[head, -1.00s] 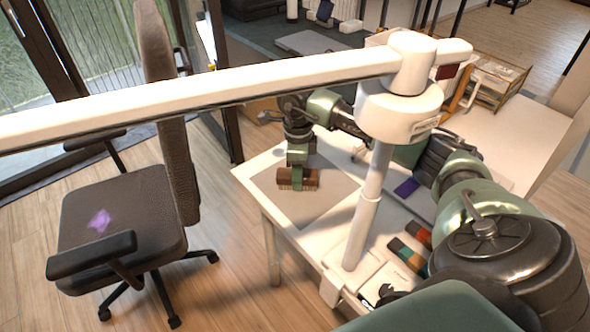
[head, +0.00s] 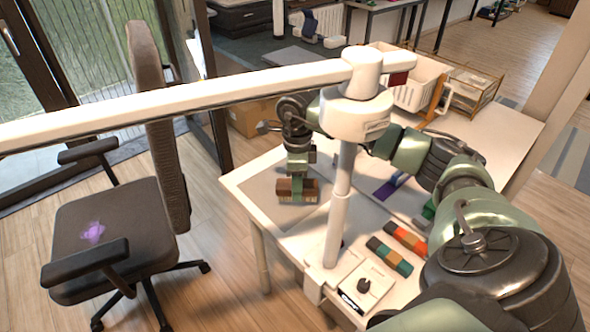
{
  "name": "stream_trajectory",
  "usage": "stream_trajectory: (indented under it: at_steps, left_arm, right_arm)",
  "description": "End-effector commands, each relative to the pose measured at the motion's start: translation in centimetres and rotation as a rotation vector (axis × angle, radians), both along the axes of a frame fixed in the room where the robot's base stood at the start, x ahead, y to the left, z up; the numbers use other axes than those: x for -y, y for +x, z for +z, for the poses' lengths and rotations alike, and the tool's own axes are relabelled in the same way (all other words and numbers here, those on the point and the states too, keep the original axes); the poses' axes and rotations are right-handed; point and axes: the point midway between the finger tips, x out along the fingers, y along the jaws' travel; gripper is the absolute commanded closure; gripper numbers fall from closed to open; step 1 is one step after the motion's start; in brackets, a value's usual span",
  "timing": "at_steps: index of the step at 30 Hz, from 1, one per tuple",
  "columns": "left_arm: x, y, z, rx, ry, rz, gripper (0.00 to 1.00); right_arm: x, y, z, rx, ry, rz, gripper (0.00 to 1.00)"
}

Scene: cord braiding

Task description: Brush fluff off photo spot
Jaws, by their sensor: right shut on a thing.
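My right gripper (head: 298,180) is shut on a brush with a brown wooden back and pale bristles (head: 284,192). The brush is level, bristles down, low over or touching a flat grey mat (head: 262,192) on the white table; I cannot tell if it touches. The grey mat looks like the photo spot. No fluff can be made out on it; the brush, my arm and a white post hide part of it. My left gripper is not in view.
A white post (head: 340,205) with a long overhead arm (head: 200,96) stands on the table (head: 285,240), right of the brush. An office chair (head: 110,235) stands left.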

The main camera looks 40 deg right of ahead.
Motion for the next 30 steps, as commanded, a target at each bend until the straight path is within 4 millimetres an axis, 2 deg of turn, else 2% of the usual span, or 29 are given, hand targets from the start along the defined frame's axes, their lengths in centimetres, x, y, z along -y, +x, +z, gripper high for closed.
stream_trajectory:
  at_steps: [1,13,30]
  left_arm:
    - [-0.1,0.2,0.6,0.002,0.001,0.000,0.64]
    - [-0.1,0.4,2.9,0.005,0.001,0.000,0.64]
    - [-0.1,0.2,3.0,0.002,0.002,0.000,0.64]
  right_arm:
    - [0.2,0.0,0.9,0.002,-0.001,-0.001,0.93]
    - [1.1,-0.3,4.4,0.002,-0.001,-0.009,0.93]
    - [1.2,-0.4,4.8,0.002,-0.001,-0.011,0.93]
